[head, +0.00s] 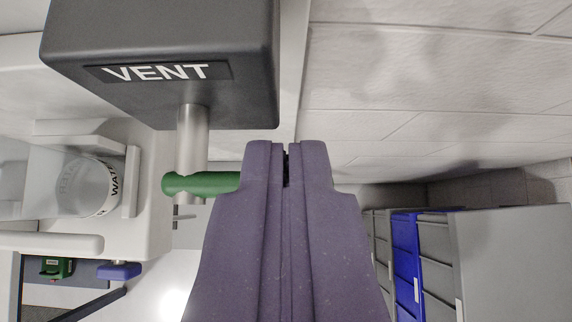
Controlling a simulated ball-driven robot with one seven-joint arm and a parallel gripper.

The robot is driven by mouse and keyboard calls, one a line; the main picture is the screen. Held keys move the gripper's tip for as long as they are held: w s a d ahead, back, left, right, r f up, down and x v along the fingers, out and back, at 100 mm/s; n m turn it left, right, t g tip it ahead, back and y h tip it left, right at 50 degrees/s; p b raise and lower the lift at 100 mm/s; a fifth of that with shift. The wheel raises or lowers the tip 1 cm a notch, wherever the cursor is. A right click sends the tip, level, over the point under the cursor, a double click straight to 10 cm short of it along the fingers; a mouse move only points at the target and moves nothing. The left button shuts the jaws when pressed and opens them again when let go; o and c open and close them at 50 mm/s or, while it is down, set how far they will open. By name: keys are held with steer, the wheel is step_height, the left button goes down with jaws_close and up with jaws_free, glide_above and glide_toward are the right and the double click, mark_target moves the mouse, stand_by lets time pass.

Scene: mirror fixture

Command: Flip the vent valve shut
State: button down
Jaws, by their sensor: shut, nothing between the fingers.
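The vent valve has a dark grey box (160,45) with a "VENT" label at the top left. A metal stem (192,140) comes out of it, and a green handle (200,184) lies sideways across the stem's end. My gripper (287,150) is in the middle of the view, its purple fingers shut with nothing between them. It stands right of the stem, and its left finger covers the right end of the handle. I cannot tell whether the finger touches the handle.
A white fixture (140,215) holds a clear container (90,188) with "WATER" lettering at the left. Grey cabinets (515,260) with a blue drawer column (408,260) stand at the lower right. A pale tiled surface (440,90) fills the upper right, and the space beside my gripper there looks clear.

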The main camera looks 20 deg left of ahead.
steer(key=shift+s+f, duration=0.1)
steer(key=shift+f, duration=0.8)
steer(key=shift+d+f+y+b, duration=0.2)
steer(key=shift+d+y+b, duration=0.05)
steer(key=shift+y+b, duration=0.15)
step_height(320, 180, down, 7)
steer(key=m+y+b, duration=0.7)
steer(key=y+b, duration=0.3)
steer(key=b, duration=0.6)
steer(key=shift+r+y+b, duration=0.15)
steer(key=shift+y+b, duration=0.2)
steer(key=shift+y, duration=0.05)
